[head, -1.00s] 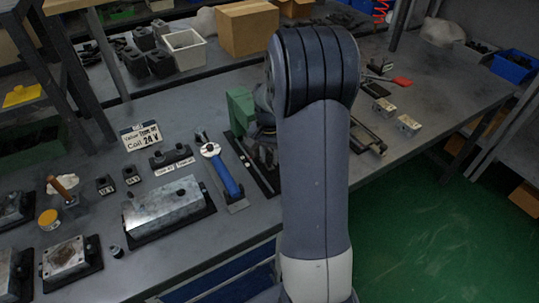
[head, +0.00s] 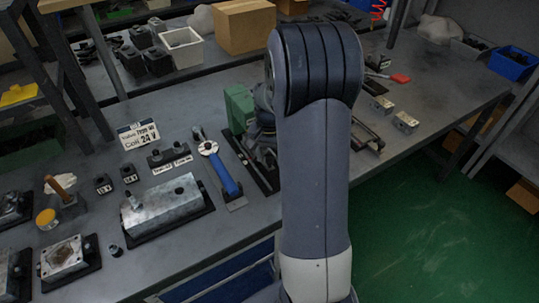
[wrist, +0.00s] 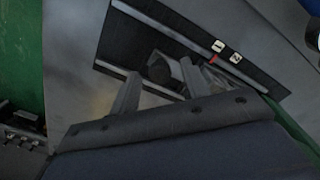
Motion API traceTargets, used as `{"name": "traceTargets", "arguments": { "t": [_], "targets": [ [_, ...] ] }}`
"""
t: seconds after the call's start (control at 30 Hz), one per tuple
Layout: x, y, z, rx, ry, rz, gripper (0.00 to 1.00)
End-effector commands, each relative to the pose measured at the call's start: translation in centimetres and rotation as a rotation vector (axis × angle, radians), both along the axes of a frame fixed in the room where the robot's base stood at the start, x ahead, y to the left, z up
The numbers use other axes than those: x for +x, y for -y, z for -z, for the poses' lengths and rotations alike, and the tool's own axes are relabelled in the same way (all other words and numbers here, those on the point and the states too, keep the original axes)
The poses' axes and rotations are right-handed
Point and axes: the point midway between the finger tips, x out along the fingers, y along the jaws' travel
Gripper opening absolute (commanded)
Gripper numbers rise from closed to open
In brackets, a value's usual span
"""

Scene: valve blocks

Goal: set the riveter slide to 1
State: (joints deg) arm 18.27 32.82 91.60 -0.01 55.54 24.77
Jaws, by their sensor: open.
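The riveter slide is a long dark plate with a pale rail (wrist: 130,52) in the wrist view. A dark block-like knob (wrist: 158,70) stands on it. Two small white labels (wrist: 227,51) with dark marks, seemingly numerals, sit near its right part, with a red mark (wrist: 212,59) beside the left label. My gripper (wrist: 158,84) is open; its two fingers lie on either side of the knob, and I cannot tell whether they touch it. In the head view the green block (head: 239,108) and dark base (head: 257,168) show; my arm hides the gripper there.
A blue-handled tool (head: 224,177) lies left of the slide. A metal valve block (head: 166,206) and a "Coil 24 V" sign (head: 138,135) are further left. Small metal blocks (head: 404,122) stand right of my arm. A cardboard box (head: 244,27) is behind.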

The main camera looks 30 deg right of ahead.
Motion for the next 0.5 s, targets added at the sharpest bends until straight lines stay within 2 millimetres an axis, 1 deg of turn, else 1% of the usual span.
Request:
{"name": "traceTargets", "arguments": {
  "t": [0.07,0.17,0.27,0.5],
  "targets": [
    [0.0,0.0,0.0,0.000,0.000,0.000,0.45],
    [0.0,0.0,-0.6,0.000,0.000,0.000,0.45],
    [0.1,0.0,-2.1,-0.001,0.004,0.000,0.45],
    [0.1,0.0,-7.0,-0.001,0.004,0.000,0.45]
  ]
}}
